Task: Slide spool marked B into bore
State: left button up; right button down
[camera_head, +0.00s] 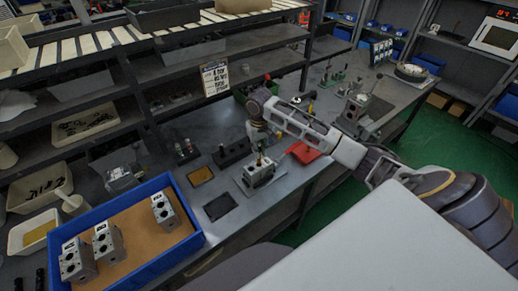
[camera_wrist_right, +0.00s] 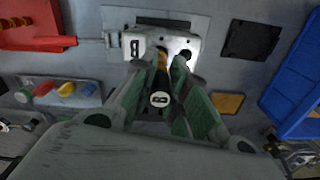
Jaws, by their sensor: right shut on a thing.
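My right gripper (camera_head: 258,146) is above the valve block (camera_head: 258,172) on the bench in the head view. In the right wrist view, my right gripper (camera_wrist_right: 160,92) has its green fingers closed around a spool (camera_wrist_right: 160,99). The spool's pale round end carries a dark mark that is too small to read. Its brassy far part points at the light grey valve block (camera_wrist_right: 137,45), which shows dark bore openings. The fingers hide part of the spool and block, so I cannot tell how far the spool is in a bore. My left gripper is not in view.
A blue bin (camera_head: 200,238) with three valve blocks stands at the left front. A yellow pad (camera_head: 200,176) and a black pad (camera_head: 220,206) lie beside the block. A dark rack (camera_head: 232,152) stands behind, and a red tray (camera_head: 304,153) is to the right.

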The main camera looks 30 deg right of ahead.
aim_at(259, 161)
jog(key=shift+f+b, duration=0.4)
jog(key=shift+f, duration=3.15)
dwell(1.2)
jog(key=c, duration=1.3)
grip_release()
jog(key=shift+c, duration=0.2)
jog(key=shift+r, duration=6)
